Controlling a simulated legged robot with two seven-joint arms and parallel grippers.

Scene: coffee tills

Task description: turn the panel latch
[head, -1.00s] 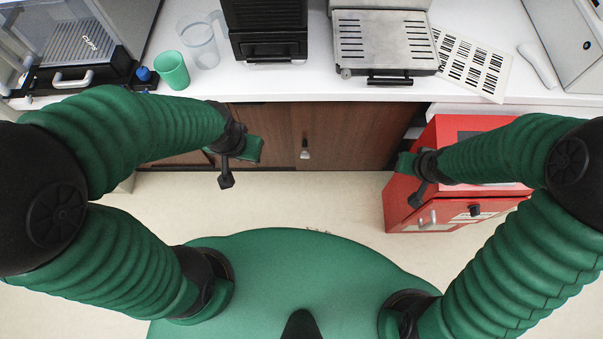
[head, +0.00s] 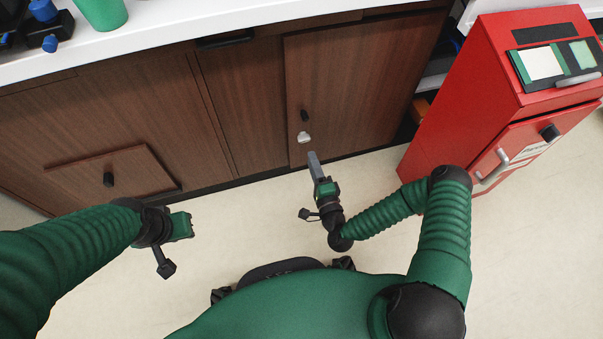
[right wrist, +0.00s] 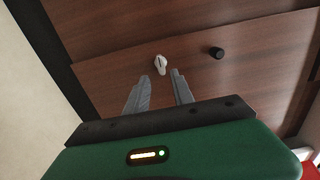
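The panel latch, a small pale metal piece (head: 304,137), sits low on a brown wooden cabinet panel (head: 350,85). In the right wrist view the latch (right wrist: 160,64) lies just beyond the gap between my fingertips. My right gripper (head: 314,156) points at the panel just below the latch. Its two grey fingers (right wrist: 160,77) are apart with nothing between them, and no contact with the latch shows. My left gripper (head: 182,225) hangs over the floor at the left; its fingers cannot be made out.
A black knob (head: 305,116) is above the latch, beside it in the right wrist view (right wrist: 216,53). A red machine (head: 480,90) with a handle stands at the right. A drawer-like panel with a black knob (head: 108,180) is at the left. The white counter (head: 190,30) overhangs the cabinet.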

